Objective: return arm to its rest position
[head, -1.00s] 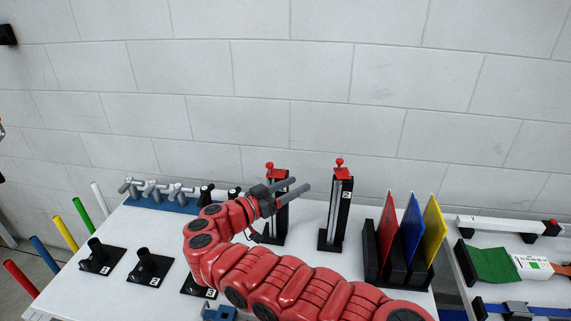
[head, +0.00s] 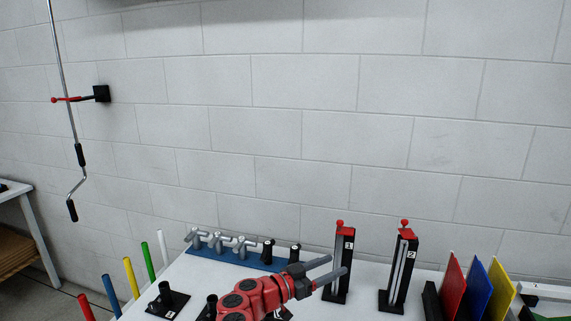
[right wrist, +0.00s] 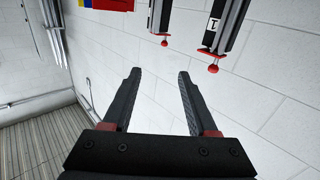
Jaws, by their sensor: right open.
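My right arm (head: 251,299) is red and reaches in from the bottom of the head view over the white table. Its gripper (head: 332,268) has two grey fingers spread apart, pointing right, in front of the black stand marked 1 in the picture. In the right wrist view the gripper (right wrist: 156,78) is open, with nothing between its dark fingers. My left arm and gripper are not in view.
Two black stands with red tops, one (head: 343,262) beside the gripper and one (head: 401,270) farther right, stand on the table. Red (head: 453,287), blue and yellow panels are at right. A blue rack (head: 225,257) holds grey fittings. A crank rod (head: 69,110) hangs on the wall.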

